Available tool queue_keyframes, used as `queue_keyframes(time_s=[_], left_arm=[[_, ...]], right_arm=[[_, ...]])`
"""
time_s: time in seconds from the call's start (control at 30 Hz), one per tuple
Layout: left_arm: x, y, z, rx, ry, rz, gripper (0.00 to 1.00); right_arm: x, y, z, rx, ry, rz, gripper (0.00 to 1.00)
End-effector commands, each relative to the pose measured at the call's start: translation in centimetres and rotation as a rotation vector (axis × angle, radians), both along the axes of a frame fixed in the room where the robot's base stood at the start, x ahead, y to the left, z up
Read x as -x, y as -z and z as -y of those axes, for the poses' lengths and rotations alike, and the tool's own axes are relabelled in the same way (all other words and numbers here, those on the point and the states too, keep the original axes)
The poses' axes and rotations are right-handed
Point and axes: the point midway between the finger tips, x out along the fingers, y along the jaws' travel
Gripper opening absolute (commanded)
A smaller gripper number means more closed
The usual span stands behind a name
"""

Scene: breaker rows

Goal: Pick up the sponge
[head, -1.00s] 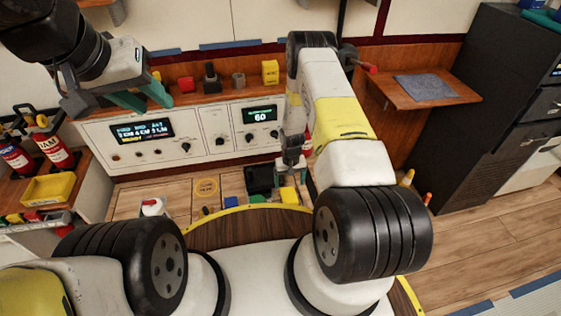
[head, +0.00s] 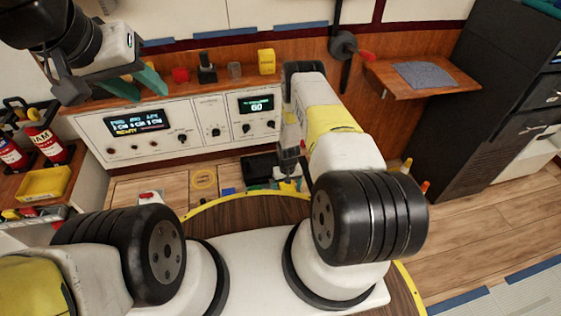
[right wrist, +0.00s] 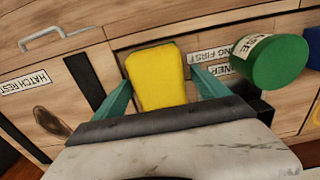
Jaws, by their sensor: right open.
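The yellow sponge (right wrist: 156,78) is a rounded block in the right wrist view. It lies between the two teal fingers of my right gripper (right wrist: 161,80), which are apart, with a gap visible on the right side. In the head view the right gripper (head: 289,177) points down at the low wooden surface beyond the round table. Only a small yellow part of the sponge (head: 287,186) shows there, partly hidden by the gripper. My left gripper (head: 137,86) is raised at the upper left, its teal fingers apart and empty.
A green labelled can (right wrist: 272,62) stands close to the right finger. A blue item lies at the wrist view's right edge. The white control panel (head: 200,125) stands behind. A yellow box (head: 267,61) sits on its shelf, and a yellow tray (head: 43,183) is at left.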

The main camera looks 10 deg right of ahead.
Motion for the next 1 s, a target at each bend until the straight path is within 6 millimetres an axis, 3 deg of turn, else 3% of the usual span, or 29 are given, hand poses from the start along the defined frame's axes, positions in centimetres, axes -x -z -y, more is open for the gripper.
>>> queue_keyframes(time_s=[0.07,0.3,0.4,0.77,1.0], left_arm=[[0.0,0.0,0.0,0.000,0.000,0.000,0.36],[0.0,0.0,0.0,0.000,0.000,0.000,0.36],[0.0,0.0,0.0,0.000,0.000,0.000,0.36],[0.0,0.0,0.0,0.000,0.000,0.000,0.36],[0.0,0.0,0.0,0.000,0.000,0.000,0.36]], right_arm=[[0.0,0.0,0.0,0.000,0.000,0.000,0.83],[0.0,0.0,0.0,0.000,0.000,0.000,0.35],[0.0,-0.1,0.0,0.000,0.000,0.000,0.20],[-0.1,-0.7,0.0,0.000,0.000,0.001,0.20],[-0.1,-3.6,0.0,0.000,0.000,0.002,0.20]])
